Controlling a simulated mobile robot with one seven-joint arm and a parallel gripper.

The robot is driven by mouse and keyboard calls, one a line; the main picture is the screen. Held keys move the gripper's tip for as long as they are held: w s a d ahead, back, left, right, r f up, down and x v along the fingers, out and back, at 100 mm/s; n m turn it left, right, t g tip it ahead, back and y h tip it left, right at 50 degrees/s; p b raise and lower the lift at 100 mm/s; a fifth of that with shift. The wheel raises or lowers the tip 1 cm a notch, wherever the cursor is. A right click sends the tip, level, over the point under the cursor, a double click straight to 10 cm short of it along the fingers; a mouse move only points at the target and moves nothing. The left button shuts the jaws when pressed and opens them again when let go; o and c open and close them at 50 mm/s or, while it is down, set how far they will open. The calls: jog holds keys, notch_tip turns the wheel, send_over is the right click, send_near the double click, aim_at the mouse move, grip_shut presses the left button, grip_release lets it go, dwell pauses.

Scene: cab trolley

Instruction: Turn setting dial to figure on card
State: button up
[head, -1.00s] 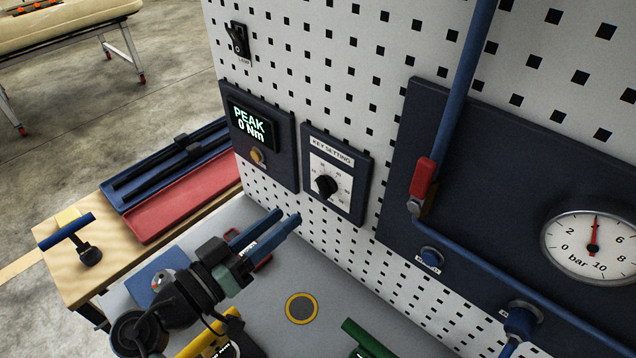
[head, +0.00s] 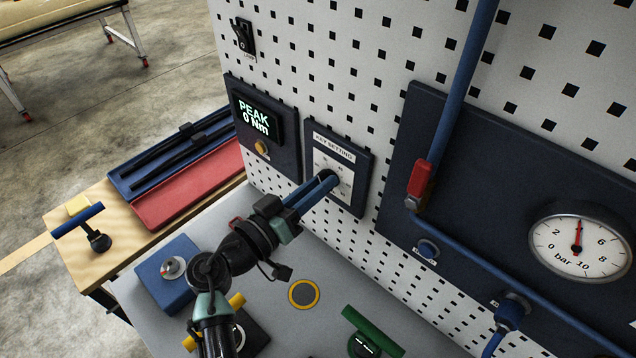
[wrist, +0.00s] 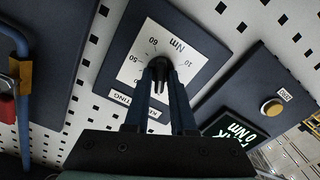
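The setting dial is a black knob (wrist: 160,67) on a white scale plate (wrist: 180,42), upside down in the wrist view, with "Nm" and figures such as 50, 60 and 10. The dark "KEY SETTING" panel (head: 363,187) hangs on the pegboard in the head view. My gripper (head: 329,180) reaches the dial from the lower left. Its two blue fingers lie on either side of the knob; whether they press on it I cannot tell. I cannot make out a card with a figure.
The "PEAK 0 Nm" display (head: 255,118) with an amber button (head: 262,148) is left of the dial. A red-handled valve (head: 421,180) and pressure gauge (head: 579,248) are to the right. A red tray (head: 185,190) and blue-handled tool (head: 78,220) lie at left.

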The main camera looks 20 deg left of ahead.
grip_shut()
jog(key=shift+n, duration=0.3)
jog(key=n, duration=1)
jog(key=shift+a+f+b, duration=0.1)
jog(key=shift+f+b, duration=0.05)
jog(key=shift+b, duration=0.15)
dwell(0.4)
jog(key=shift+o, duration=2.2)
grip_release()
